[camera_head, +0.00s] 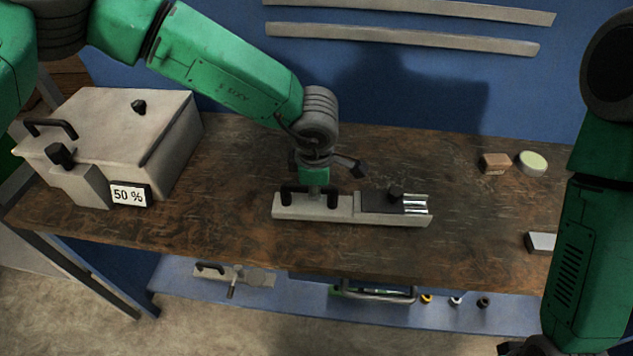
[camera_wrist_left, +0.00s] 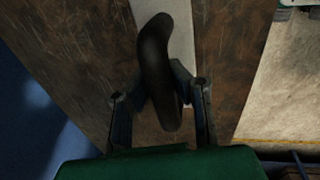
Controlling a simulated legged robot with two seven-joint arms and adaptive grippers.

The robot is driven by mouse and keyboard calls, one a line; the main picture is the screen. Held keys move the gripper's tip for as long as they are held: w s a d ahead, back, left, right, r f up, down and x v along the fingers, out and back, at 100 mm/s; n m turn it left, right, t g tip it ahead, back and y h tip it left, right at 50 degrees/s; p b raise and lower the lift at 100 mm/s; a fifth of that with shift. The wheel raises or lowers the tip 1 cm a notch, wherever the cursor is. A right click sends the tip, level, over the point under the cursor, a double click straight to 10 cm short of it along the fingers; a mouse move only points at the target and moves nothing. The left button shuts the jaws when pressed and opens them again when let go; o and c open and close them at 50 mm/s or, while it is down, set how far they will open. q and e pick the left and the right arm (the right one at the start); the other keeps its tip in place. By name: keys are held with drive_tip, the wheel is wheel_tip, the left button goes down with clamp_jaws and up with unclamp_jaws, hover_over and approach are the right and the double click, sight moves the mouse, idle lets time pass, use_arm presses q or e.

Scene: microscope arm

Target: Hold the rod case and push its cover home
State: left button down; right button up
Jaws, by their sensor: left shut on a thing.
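The rod case (camera_head: 345,217) is a long pale grey tray lying on the wooden bench. Its dark handle (camera_head: 333,196) stands at the left end and also shows in the left wrist view (camera_wrist_left: 154,50). The dark cover (camera_head: 375,202) with a black knob (camera_head: 396,191) sits on the right part of the case. Bright metal rods (camera_head: 416,205) show uncovered to the right of the cover. My left gripper (camera_head: 314,190) is shut on the handle from above; its fingers (camera_wrist_left: 161,92) lie on both sides of it. My right arm is at the right edge; its gripper is not visible.
A large grey box (camera_head: 115,125) with a "50 %" label (camera_head: 129,195) stands at the bench's left. A brown block (camera_head: 494,164), a pale round piece (camera_head: 532,162) and a light block (camera_head: 541,242) lie at the right. The bench around the case is clear.

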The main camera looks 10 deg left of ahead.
use_arm(q)
drive_tip(key=shift+f, duration=0.4)
drive_tip(key=shift+a, duration=0.25)
drive_tip(key=shift+d+f, duration=0.2)
drive_tip(key=shift+f, duration=0.15)
drive_tip(key=shift+a+f, duration=0.1)
drive_tip(key=shift+f, duration=0.15)
idle(0.5)
idle(0.6)
